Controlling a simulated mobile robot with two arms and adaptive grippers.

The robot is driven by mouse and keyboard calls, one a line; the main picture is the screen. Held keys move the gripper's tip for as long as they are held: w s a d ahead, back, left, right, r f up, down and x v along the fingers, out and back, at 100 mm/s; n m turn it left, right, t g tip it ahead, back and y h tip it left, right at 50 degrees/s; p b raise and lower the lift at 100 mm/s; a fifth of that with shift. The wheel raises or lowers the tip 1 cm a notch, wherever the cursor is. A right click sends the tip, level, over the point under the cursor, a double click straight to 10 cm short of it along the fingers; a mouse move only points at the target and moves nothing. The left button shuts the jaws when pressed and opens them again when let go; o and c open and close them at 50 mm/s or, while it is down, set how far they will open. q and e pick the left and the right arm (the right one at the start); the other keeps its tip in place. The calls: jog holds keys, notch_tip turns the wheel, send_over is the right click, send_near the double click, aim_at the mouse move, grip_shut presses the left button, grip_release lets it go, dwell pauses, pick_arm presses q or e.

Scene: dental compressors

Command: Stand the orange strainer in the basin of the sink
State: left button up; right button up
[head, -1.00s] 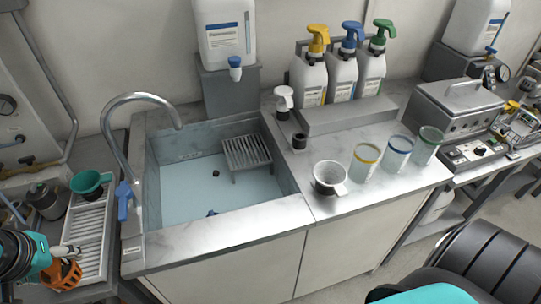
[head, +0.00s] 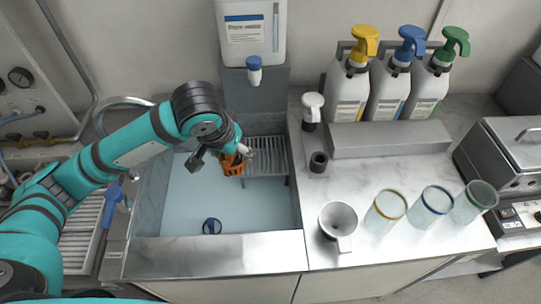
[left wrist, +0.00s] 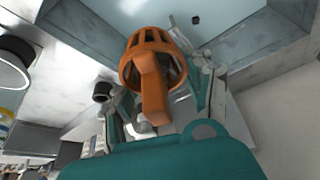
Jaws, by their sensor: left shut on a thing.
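The orange strainer (head: 233,167) is a slotted cup, held over the basin of the sink (head: 175,200). My left gripper (head: 238,154) is shut on the strainer. In the left wrist view the strainer (left wrist: 152,70) fills the space between the fingers, with its handle toward the palm. The basin floor shows past it in that view. In the head view the strainer is in front of the left end of the grey rack in the basin; I cannot tell its exact height. My right gripper is not in view.
A grey slatted rack (head: 268,157) stands at the basin's back right. A white jug (head: 338,222) and several rimmed beakers stand on the right counter. The basin's left floor is clear.

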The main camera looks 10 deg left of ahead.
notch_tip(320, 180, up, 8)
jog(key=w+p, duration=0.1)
jog(key=p, duration=0.5)
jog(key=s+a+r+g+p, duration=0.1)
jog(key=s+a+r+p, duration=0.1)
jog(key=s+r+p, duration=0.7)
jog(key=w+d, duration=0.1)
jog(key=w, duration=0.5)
pick_arm(q)
jog(key=s+d+f+m+h+b, duration=0.1)
jog(key=f+m+b, duration=0.3)
jog(key=f, duration=0.4)
jog(key=d+f+m+g+h+b, duration=0.1)
jog(key=d+f+m+b, duration=0.3)
jog(key=f, duration=0.5)
jog(key=shift+s+g+h+b, duration=0.3)
jog(key=shift+s+h+b, duration=0.1)
jog(key=shift+b, duration=0.3)
notch_tip(320, 180, down, 11)
jog(key=b, duration=1.1)
jog(key=shift+r, duration=0.1)
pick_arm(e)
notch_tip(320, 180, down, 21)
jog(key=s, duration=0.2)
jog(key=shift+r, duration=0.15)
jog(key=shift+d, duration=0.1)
